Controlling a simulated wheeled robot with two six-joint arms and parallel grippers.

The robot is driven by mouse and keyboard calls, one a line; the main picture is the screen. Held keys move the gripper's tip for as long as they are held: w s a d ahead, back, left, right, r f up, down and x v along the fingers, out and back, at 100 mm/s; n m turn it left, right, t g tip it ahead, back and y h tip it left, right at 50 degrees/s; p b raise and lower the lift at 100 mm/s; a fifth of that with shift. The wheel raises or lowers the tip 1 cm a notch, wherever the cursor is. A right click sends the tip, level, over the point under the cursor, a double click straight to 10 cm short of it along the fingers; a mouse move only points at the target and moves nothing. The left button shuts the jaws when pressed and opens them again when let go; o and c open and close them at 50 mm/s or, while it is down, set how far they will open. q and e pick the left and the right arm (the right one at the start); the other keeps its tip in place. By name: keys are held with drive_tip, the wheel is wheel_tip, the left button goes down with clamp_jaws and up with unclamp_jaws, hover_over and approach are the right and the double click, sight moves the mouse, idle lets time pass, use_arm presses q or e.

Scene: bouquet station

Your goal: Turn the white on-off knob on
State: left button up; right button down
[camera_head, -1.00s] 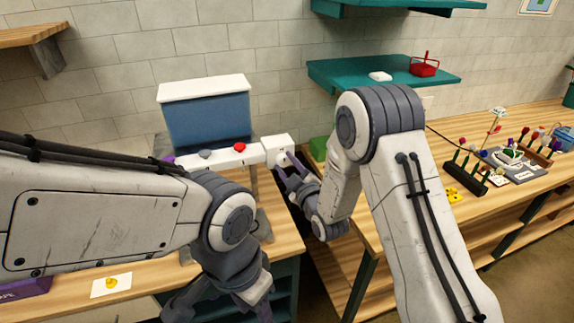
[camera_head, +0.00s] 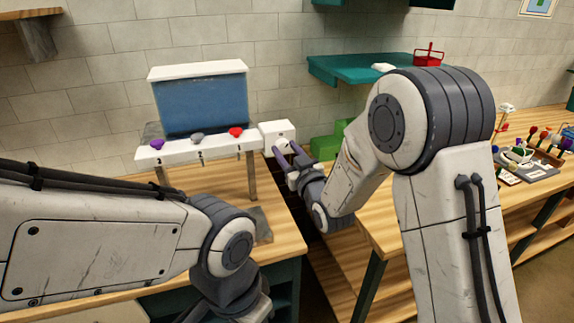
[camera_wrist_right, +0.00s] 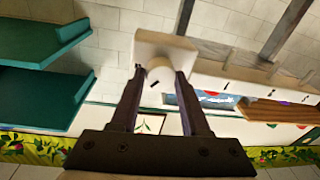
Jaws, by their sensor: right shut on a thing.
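The white on-off knob (camera_wrist_right: 160,73) is a short round cylinder with a dark mark on its face. It sticks out of a white box (camera_head: 278,133) at the right end of the white dispenser rail. My right gripper (camera_head: 284,152) reaches it from the right. In the right wrist view its two dark fingers (camera_wrist_right: 160,80) lie on either side of the knob, shut on it. In the head view the fingers largely hide the knob. My left arm comes in at the lower left; its fingertips are below the picture edge.
The rail carries purple (camera_head: 156,144), grey (camera_head: 197,136) and red (camera_head: 236,131) knobs under a blue tank (camera_head: 203,106). A green block (camera_head: 326,147) stands behind my right gripper. A teal shelf (camera_head: 340,69) hangs above. A gap separates the two wooden tables.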

drive_tip(key=m+b, duration=0.5)
drive_tip(key=m+h+b, duration=0.1)
drive_tip(key=m+b, duration=0.1)
drive_tip(key=b, duration=0.1)
drive_tip(key=shift+f+m+t, duration=0.3)
drive_tip(key=shift+m+t, duration=0.1)
drive_tip(key=shift+r+m+b, duration=0.15)
drive_tip(key=shift+m+b, duration=1.45)
drive_tip(key=shift+m, duration=0.1)
drive_tip(key=shift+c, duration=1.9)
unclamp_jaws()
drive_tip(key=shift+s, duration=0.1)
drive_tip(key=r+b+v, duration=0.1)
drive_tip(key=b+v, duration=0.2)
drive_tip(key=v, duration=0.7)
drive_tip(key=shift+s+f, duration=0.15)
drive_tip(key=shift+f, duration=0.25)
drive_tip(key=shift+a+f+h, duration=0.1)
drive_tip(key=shift+h, duration=0.2)
